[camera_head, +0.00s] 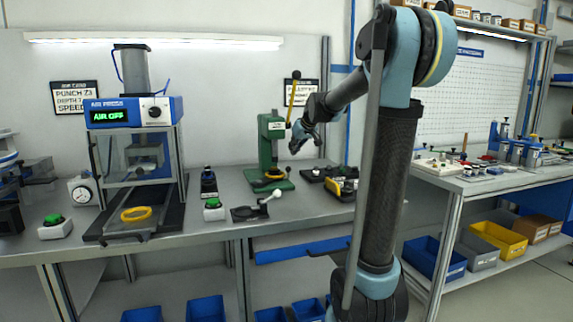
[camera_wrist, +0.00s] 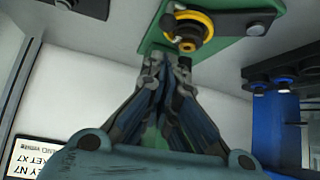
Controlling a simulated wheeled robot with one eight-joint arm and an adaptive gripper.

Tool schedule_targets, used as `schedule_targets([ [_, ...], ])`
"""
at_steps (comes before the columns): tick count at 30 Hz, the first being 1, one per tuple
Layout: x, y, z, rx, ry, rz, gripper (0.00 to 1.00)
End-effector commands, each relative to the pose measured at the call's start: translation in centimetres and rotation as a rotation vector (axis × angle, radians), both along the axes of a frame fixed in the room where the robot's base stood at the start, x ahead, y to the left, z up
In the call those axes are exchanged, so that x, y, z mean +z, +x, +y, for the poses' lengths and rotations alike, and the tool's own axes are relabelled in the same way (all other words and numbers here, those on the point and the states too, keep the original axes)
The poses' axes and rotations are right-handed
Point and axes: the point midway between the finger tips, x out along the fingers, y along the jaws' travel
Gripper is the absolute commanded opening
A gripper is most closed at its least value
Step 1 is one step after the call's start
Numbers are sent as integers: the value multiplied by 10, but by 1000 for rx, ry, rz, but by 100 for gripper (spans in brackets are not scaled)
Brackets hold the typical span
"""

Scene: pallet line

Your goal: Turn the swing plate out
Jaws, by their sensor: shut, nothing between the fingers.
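A green hand press (camera_head: 267,148) with a yellow lever (camera_head: 292,96) stands on the bench, left of my gripper in the head view. A round black and yellow part (camera_head: 275,173) sits on its green base; it also shows in the wrist view (camera_wrist: 203,26), with a metal centre. I cannot tell for certain which part is the swing plate. My gripper (camera_head: 293,150) is shut and empty, above the bench beside the press. In the wrist view its fingertips (camera_wrist: 167,62) are together, overlapping the edge of the green base in the picture. Whether they touch is not clear.
An air press (camera_head: 134,112) with a yellow ring (camera_head: 136,214) stands at the left. A small clamp (camera_head: 250,212) and green buttons (camera_head: 212,203) are near the front edge. Dark trays and a yellow item (camera_head: 345,186) lie right of the press. My arm hides part of the bench.

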Motion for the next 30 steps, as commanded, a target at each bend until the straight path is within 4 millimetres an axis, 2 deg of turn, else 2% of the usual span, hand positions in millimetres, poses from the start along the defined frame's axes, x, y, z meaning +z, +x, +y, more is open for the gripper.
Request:
schedule_targets([
  [13, -5, 4, 2, 0, 0, 1, 0],
  [30, -62, 50, 26, -1, 0, 1, 0],
])
